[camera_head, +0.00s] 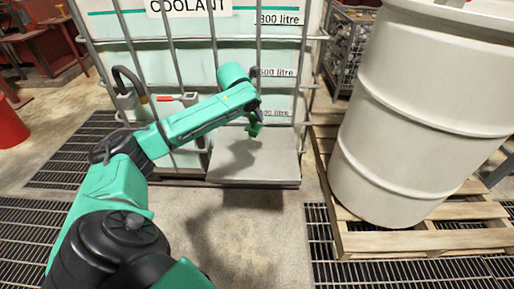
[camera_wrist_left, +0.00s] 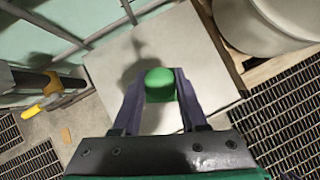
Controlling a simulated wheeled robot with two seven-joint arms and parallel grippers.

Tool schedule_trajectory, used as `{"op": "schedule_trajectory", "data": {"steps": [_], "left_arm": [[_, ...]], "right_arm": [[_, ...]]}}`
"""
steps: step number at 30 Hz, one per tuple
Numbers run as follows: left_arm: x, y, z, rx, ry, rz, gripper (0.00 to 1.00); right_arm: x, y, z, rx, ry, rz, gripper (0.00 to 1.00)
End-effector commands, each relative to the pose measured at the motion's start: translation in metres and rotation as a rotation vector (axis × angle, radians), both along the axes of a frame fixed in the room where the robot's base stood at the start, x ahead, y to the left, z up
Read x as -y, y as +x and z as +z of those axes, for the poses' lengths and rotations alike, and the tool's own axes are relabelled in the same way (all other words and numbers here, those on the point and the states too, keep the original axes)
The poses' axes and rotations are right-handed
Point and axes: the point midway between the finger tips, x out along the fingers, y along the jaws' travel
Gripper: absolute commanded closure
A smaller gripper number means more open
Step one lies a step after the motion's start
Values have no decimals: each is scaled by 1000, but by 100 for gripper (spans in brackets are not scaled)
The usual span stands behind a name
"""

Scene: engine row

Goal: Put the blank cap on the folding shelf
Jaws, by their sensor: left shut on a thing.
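The blank cap (camera_wrist_left: 160,84) is a small green rounded piece held between the two fingers of my left gripper (camera_wrist_left: 158,92) in the left wrist view. In the head view the cap (camera_head: 254,130) shows under the left gripper (camera_head: 255,118). The folding shelf (camera_head: 228,171) is a flat pale grey panel at the front of the coolant tank. My left gripper is shut on the cap above the shelf, and the shelf's bare top also shows in the left wrist view (camera_wrist_left: 105,78). A shadow falls on it. My right gripper is not in view.
The caged coolant tank (camera_head: 285,52) stands behind the shelf. A valve with a red and white handle (camera_head: 176,98) is left of it. A large white drum (camera_head: 425,110) stands on a wooden pallet (camera_head: 400,241) at the right. Floor grates lie around, and the shelf top looks clear.

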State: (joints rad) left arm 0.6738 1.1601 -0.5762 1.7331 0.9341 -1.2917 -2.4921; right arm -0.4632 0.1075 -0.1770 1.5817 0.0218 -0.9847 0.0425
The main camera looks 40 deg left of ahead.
Motion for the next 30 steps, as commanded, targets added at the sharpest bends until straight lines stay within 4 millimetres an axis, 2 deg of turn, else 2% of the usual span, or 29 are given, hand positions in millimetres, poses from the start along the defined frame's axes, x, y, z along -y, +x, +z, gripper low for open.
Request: {"op": "schedule_trajectory", "data": {"steps": [1,3,12,16,24,25,27,30], "left_arm": [[0,-1,-24,-5,-1,-1,100],[1,-1,-44,-4,-1,0,100],[1,0,-97,-1,-1,-1,100],[1,0,-103,1,-1,-1,100],[1,0,-104,0,-1,-1,100],[0,0,-104,0,0,0,54],[1,0,-104,0,-1,-1,28],[1,0,-104,0,-1,-1,28]], "right_arm": [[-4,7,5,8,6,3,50],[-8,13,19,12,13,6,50],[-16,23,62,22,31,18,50],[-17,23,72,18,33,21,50],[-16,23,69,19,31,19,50],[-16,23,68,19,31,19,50],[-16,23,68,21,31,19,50],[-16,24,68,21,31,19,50]]}}
